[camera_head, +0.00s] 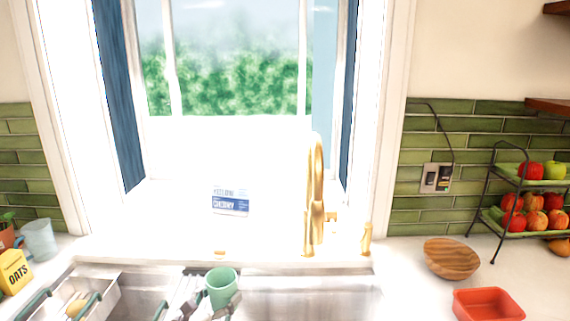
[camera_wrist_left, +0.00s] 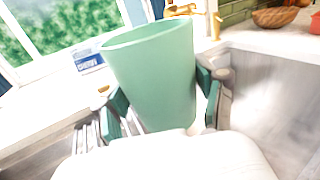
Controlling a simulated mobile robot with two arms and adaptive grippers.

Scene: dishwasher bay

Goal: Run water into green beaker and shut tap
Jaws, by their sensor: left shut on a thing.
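The green beaker (camera_head: 221,285) is held over the sink, left of the tap, with its rim facing up. In the left wrist view the beaker (camera_wrist_left: 155,70) fills the middle and looks slightly tilted in the picture. My left gripper (camera_wrist_left: 160,108) is shut on it, with a green-padded finger on each side. In the head view the gripper (camera_head: 208,305) shows low around the beaker. The golden tap (camera_head: 314,200) stands behind the sink, its spout arching up, with a small side handle (camera_head: 333,216). I see no water stream. The beaker's inside is not clear. My right gripper is not in view.
The sink (camera_head: 310,297) is bare right of the beaker. A metal basket (camera_head: 105,297) with green bars sits at its left. A small golden dispenser (camera_head: 366,240), a wooden bowl (camera_head: 451,258) and a red tray (camera_head: 488,304) stand at right. A glass jug (camera_head: 39,240) stands far left.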

